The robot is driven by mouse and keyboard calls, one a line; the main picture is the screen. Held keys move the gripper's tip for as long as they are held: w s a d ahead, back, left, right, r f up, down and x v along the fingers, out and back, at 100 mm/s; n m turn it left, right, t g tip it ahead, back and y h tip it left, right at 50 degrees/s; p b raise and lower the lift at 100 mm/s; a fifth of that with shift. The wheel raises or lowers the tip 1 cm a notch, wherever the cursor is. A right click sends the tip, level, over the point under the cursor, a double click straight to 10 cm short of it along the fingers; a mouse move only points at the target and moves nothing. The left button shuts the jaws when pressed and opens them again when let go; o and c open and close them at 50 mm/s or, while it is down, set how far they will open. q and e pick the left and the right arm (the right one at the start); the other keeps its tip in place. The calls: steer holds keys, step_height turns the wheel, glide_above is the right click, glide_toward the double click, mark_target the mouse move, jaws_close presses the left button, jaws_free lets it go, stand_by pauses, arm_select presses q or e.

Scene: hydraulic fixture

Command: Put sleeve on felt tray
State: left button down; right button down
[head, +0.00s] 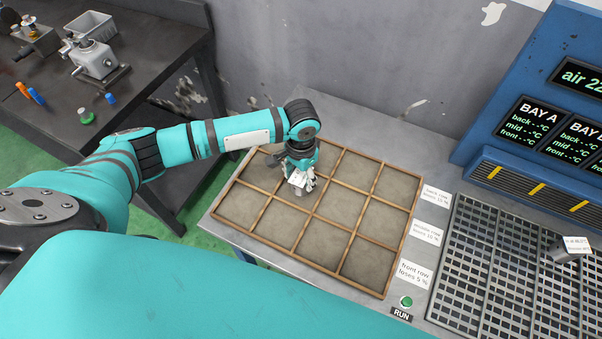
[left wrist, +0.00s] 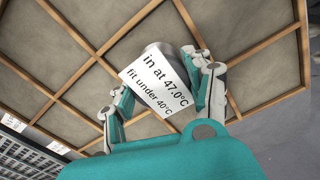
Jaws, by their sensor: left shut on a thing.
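My left gripper (head: 301,182) is shut on a grey metal sleeve (head: 299,191) that carries a white tag. In the left wrist view the fingers (left wrist: 163,88) hold the sleeve (left wrist: 158,50) from both sides. Its tag (left wrist: 150,82) reads "in at 47.0°C, fit under 40°C". The felt tray (head: 372,258) has grey-brown felt and wooden dividers, and lies under the gripper. The sleeve is over the left-middle part of the tray. I cannot tell whether it touches the felt. My right gripper is out of view.
A slotted metal grate (head: 480,262) stands right of the tray, with another tagged cylindrical part (head: 562,250) on it. Row labels (head: 415,271) and a green RUN button (head: 406,301) lie between them. A blue panel (head: 500,85) stands behind. A dark bench (head: 135,85) with fixtures is at left.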

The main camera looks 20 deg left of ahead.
mark_target(301, 175)
arm_select(q)
steer(key=c, duration=0.5)
jaws_free()
steer(key=shift+f, duration=0.1)
step_height(301, 175, up, 12)
steer(key=shift+r+b, duration=0.15)
steer(key=shift+b, duration=0.2)
